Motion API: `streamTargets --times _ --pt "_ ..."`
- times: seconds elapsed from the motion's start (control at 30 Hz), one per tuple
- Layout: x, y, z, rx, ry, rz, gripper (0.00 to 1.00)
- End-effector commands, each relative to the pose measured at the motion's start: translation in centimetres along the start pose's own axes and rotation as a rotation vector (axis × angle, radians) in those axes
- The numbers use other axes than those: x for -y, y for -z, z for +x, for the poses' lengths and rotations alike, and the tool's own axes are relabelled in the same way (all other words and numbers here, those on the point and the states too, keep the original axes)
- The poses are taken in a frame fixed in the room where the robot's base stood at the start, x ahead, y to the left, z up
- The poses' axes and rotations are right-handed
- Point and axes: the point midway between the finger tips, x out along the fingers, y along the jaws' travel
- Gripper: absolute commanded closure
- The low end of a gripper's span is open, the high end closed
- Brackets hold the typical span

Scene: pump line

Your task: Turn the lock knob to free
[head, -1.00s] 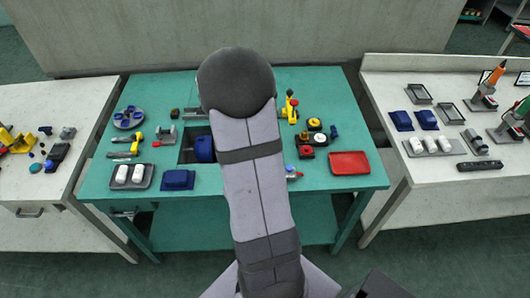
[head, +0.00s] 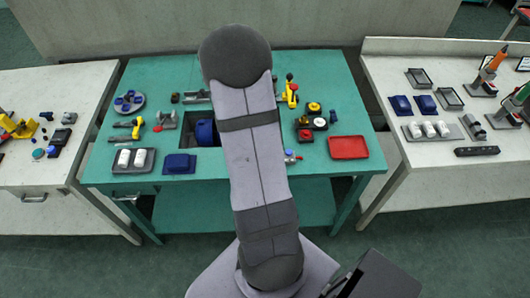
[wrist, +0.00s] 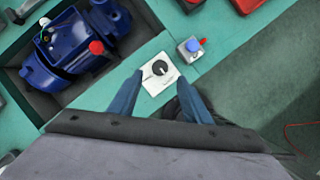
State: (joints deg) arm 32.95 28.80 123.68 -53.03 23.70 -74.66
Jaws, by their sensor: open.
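The lock knob (wrist: 160,68) is a small round black knob with a pale mark, on a white plate (wrist: 153,84) on the green table. The plate's lettering is too small to read, so I cannot tell the knob's setting. My gripper (wrist: 159,81) is open in the wrist view. Its two blue fingers stand to the left and right of the plate's near part, with the knob just beyond the gap between their tips. Nothing is held. In the head view my arm hides the knob and the gripper.
A blue pump (wrist: 75,45) with a red cap lies in a dark recess left of the knob. A small box with a blue button (wrist: 192,45) stands to the right. A red tray (head: 348,147) lies at the table's right. The table edge is close on the right.

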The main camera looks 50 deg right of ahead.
Motion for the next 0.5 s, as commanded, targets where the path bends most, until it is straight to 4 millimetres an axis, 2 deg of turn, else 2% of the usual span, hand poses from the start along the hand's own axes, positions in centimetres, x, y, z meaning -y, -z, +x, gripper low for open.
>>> streamTargets --times 0.5 --pt "0.1 0.1 5.9 -0.001 0.002 0.003 0.56"
